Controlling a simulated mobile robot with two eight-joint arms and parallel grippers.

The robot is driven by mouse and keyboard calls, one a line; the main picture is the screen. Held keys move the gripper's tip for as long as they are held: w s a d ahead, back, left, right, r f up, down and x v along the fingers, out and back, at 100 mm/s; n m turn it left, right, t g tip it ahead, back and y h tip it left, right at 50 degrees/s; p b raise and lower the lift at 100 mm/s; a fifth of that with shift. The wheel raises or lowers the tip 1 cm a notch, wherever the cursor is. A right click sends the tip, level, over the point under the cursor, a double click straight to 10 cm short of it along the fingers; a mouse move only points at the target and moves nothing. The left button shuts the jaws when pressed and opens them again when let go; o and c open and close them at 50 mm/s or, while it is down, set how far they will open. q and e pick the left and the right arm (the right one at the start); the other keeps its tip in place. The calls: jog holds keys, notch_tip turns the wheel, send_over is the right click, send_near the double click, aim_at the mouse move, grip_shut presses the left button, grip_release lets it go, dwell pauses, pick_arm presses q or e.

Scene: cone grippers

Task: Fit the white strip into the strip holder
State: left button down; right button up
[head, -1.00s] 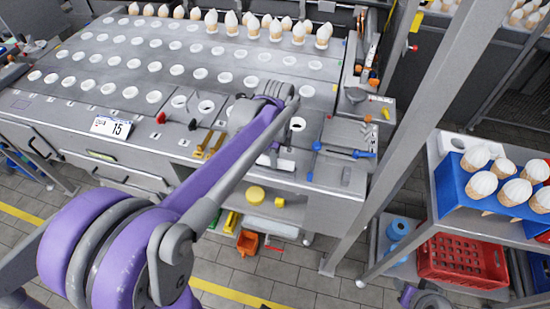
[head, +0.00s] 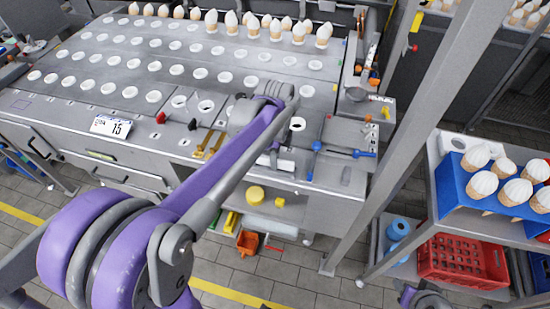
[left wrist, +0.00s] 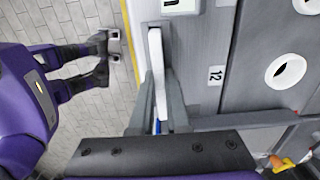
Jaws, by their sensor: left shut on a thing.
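My left gripper (left wrist: 158,118) is shut on the white strip (left wrist: 157,72), which stands out lengthwise between its fingers in the left wrist view. The strip is beside the grey metal front edge of the workbench, close to a plate marked 12 (left wrist: 216,76). In the head view my left arm reaches over the bench front, and its wrist and forearm largely hide the gripper and strip. I cannot make out the strip holder for certain, nor whether the strip touches it.
The workbench (head: 110,62) has rows of round holes, with cones at the back. A number plate 15 (head: 111,126) stands on its front edge. A blue-handled device (head: 345,151) is right of my wrist. A post (head: 425,110), cone rack (head: 452,185) and red crate (head: 462,262) stand right.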

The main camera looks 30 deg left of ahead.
pick_arm(q)
jog(key=shift+f, duration=0.35)
jog(key=shift+r, duration=0.1)
jog(key=shift+r, duration=0.35)
jog(key=shift+f, duration=0.45)
dwell(2.5)
jog(key=shift+r, duration=0.1)
jog(key=shift+r, duration=0.35)
jog(key=shift+f+b, duration=0.3)
jog(key=shift+f, duration=0.15)
dwell(2.2)
